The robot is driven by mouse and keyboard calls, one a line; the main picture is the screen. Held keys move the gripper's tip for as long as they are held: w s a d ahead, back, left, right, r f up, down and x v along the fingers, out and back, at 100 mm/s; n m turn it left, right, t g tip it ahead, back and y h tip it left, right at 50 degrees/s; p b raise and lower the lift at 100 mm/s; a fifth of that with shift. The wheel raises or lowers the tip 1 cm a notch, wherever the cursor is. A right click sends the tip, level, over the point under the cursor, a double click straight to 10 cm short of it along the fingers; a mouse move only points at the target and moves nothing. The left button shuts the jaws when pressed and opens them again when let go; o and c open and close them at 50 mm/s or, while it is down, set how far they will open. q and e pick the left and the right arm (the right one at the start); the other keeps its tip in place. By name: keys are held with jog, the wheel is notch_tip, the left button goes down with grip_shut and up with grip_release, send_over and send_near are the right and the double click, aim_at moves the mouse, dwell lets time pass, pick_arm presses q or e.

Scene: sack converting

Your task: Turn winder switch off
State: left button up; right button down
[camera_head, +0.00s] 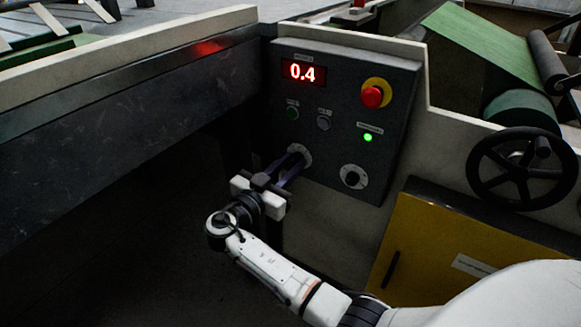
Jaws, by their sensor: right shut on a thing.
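The dark control panel (338,115) carries a round switch (303,151) on a pale plate at its lower left. My right gripper (295,160) reaches this switch from the front left, its fingers shut on the switch knob. The fingers hide most of the knob, so I cannot tell its setting. A second round switch (353,177) with a dark knob is to the right, untouched. The labels are too small to read. My left gripper is out of view.
The panel has a lit red display (303,72) reading 0.4, a red emergency button (373,96) on yellow, two push buttons and a lit green lamp (367,137). A black handwheel (522,168) and a yellow cabinet (433,250) stand to the right.

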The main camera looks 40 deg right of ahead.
jog(key=shift+n, duration=0.4)
jog(key=c, duration=1.9)
grip_release()
jog(key=shift+o, duration=0.2)
jog(key=shift+s+a, duration=0.1)
jog(key=shift+a, duration=0.1)
jog(key=v, duration=1)
